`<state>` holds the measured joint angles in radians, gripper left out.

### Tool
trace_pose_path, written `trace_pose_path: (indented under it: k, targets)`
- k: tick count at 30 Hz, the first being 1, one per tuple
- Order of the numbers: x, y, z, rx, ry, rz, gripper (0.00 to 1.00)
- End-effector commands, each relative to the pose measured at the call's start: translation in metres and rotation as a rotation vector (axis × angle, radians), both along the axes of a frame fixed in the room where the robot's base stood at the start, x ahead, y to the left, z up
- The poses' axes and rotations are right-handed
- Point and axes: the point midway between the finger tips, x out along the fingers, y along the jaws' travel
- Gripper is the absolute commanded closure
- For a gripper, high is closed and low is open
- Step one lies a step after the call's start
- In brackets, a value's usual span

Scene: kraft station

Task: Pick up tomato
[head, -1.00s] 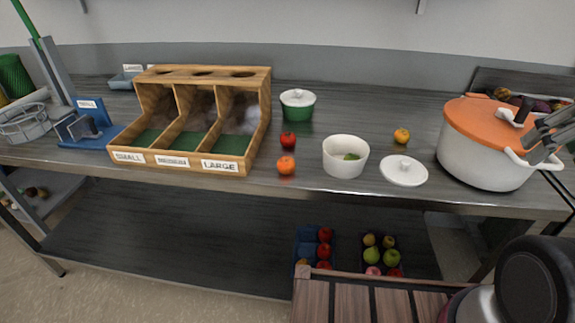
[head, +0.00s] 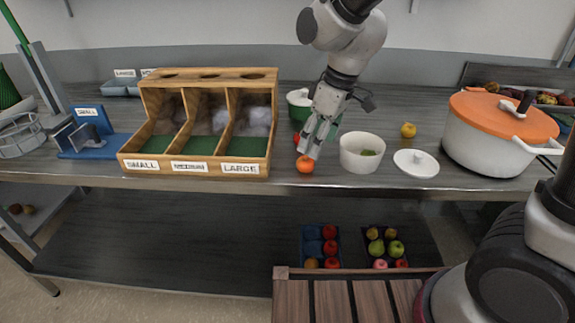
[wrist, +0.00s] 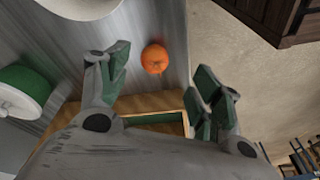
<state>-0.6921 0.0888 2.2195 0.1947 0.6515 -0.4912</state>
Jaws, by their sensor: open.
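A red tomato-like fruit (head: 297,138) sits on the counter, partly hidden behind my gripper in the head view. My gripper (head: 310,153) is open, pointing down just above and behind the orange fruit. In the wrist view the orange fruit (wrist: 154,58) shows just beyond and between the open fingertips (wrist: 163,67). Nothing is held.
A wooden bin rack (head: 195,168) stands left. A green pot (head: 299,99) stands behind my gripper, partly hidden. A white bowl (head: 361,154) stands close right, then a white lid (head: 416,164), a yellow-orange fruit (head: 408,130) and a large white pot (head: 487,143).

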Motion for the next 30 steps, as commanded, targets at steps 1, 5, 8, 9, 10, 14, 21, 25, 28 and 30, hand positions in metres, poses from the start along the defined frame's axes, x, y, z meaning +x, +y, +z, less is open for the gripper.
trace_pose_path:
  k: [1,5,8,9,10,14,21,25,28,30]
  targets:
    - [0.005,0.004,0.004,0.016,-0.024,0.026,0.35]
    - [0.01,0.008,0.004,0.026,-0.06,0.083,0.35]
    - [0.01,0.009,-0.004,0.024,-0.064,0.102,0.35]
    - [0.011,0.01,-0.008,0.023,-0.063,0.102,0.35]
    - [0.011,0.011,-0.012,0.023,-0.063,0.102,0.35]
    - [0.013,0.013,-0.028,0.024,-0.064,0.101,0.35]
    - [0.015,0.018,-0.064,0.024,-0.062,0.099,0.35]
    - [0.016,0.02,-0.072,0.024,-0.064,0.1,0.35]
    - [0.017,0.02,-0.072,0.025,-0.066,0.099,0.35]
    - [0.017,0.02,-0.072,0.024,-0.065,0.1,0.35]
